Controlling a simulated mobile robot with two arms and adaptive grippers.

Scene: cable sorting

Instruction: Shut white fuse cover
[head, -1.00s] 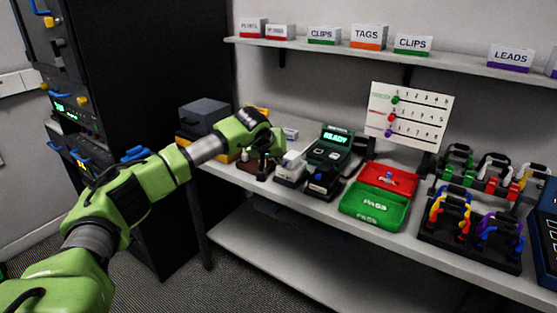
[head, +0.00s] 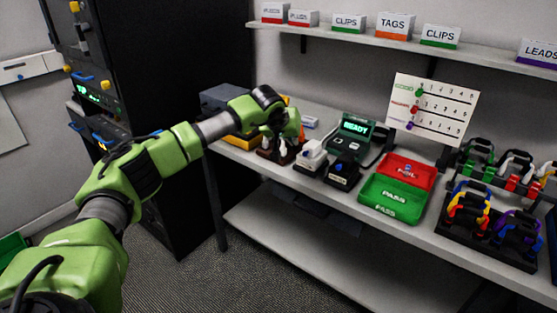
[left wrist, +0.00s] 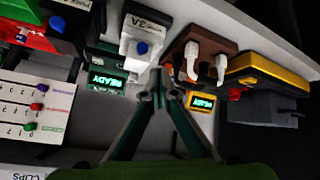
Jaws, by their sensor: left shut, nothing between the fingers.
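The white fuse unit (head: 312,155), with a blue knob, stands on the bench between a brown block and a black unit. In the left wrist view the white fuse unit (left wrist: 140,38) bears the label 3A and the blue knob faces the camera. I cannot tell how far its cover is open. My left gripper (head: 291,137) is above the bench, just left of the white unit and over the brown block. In the left wrist view its fingertips (left wrist: 159,74) are together and empty, close to the white unit's edge. My right gripper is not in view.
The brown block (left wrist: 209,43) with white prongs is close beside the left fingers. A black unit (head: 343,173) with a blue knob stands right of the white one. A green READY tester (head: 357,127) is behind; red and green trays (head: 392,200) lie further right.

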